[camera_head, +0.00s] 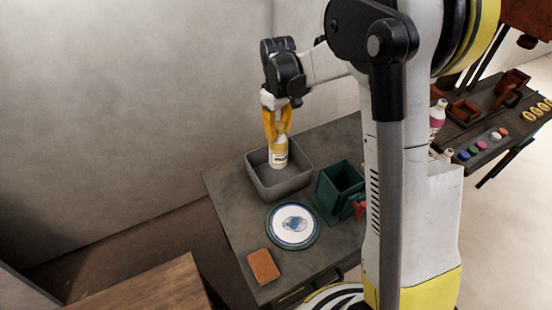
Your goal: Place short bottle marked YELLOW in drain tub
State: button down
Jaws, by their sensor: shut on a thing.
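A short bottle (279,155) with a yellowish body and a pale label with dark print is upright inside or just above the grey tub (292,186). The print is too small to read. My gripper (278,132) has yellow fingers and points down, shut on the bottle's upper part. The tub stands at the back of the dark table (230,202). I cannot tell whether the bottle touches the tub's floor.
A plate (293,224) with a blue rim, an orange sponge-like block (263,266) and a dark green bin (338,187) are on the same table. My arm hides the table's right part. Another table at right holds a white bottle (437,118), coloured discs and brown boxes (464,109).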

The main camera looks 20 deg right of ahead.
aim_at(278, 149)
notch_tip(278, 149, down, 8)
jog(key=shift+r+b, duration=0.1)
jog(key=shift+b, duration=1.15)
jog(key=c, duration=1.2)
grip_release()
jog(key=shift+o, duration=0.2)
